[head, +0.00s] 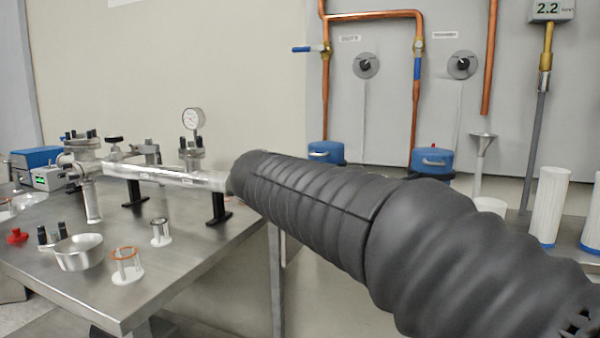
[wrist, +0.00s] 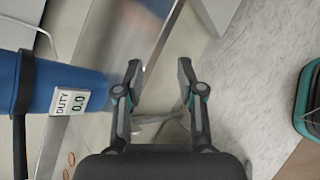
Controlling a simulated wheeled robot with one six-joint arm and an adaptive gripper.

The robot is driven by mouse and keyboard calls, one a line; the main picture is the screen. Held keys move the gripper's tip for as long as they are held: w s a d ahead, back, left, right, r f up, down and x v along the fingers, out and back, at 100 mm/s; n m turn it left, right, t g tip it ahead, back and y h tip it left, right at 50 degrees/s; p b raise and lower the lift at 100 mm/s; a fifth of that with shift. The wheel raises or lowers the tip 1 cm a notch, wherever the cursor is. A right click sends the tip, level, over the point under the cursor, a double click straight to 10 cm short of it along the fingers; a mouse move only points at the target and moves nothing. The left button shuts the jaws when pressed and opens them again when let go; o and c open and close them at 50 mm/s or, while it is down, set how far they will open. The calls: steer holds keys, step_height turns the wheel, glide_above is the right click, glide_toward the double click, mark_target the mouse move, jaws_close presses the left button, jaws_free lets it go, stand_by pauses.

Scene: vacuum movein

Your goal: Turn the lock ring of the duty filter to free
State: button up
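The duty filter is a blue canister (wrist: 65,88) at the left of the wrist view, with a white label (wrist: 70,101) reading "DUTY 0.0". A dark band (wrist: 20,110) crosses it near the left edge; I cannot tell whether this is the lock ring. In the head view, a blue canister (head: 320,151) hangs under the left copper pipe, its lower part hidden by my arm. My gripper (wrist: 159,72) is open and empty, to the right of the canister and apart from it. In the head view my sleeved arm hides the gripper.
A second blue canister (head: 432,161) is right of the first. A steel table (head: 190,262) with a gauge (head: 194,118), glass tube and small parts stands at left. White cylinders (head: 549,205) stand at right. In the wrist view, a dark and teal object (wrist: 309,100) is at the right edge.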

steer(key=w+a+r+n+t+h+b, duration=0.1)
steer(key=w+a+r+n+t+h, duration=0.2)
steer(key=a, duration=0.7)
steer(key=w+a+r+n+t+h, duration=0.2)
steer(key=a+r+n, duration=0.15)
steer(key=a, duration=0.65)
steer(key=shift+m, duration=0.25)
steer(key=x, duration=1.3)
steer(key=shift+d+r+b, duration=0.1)
steer(key=shift+r+b, duration=0.1)
steer(key=shift+b, duration=0.2)
jaws_close()
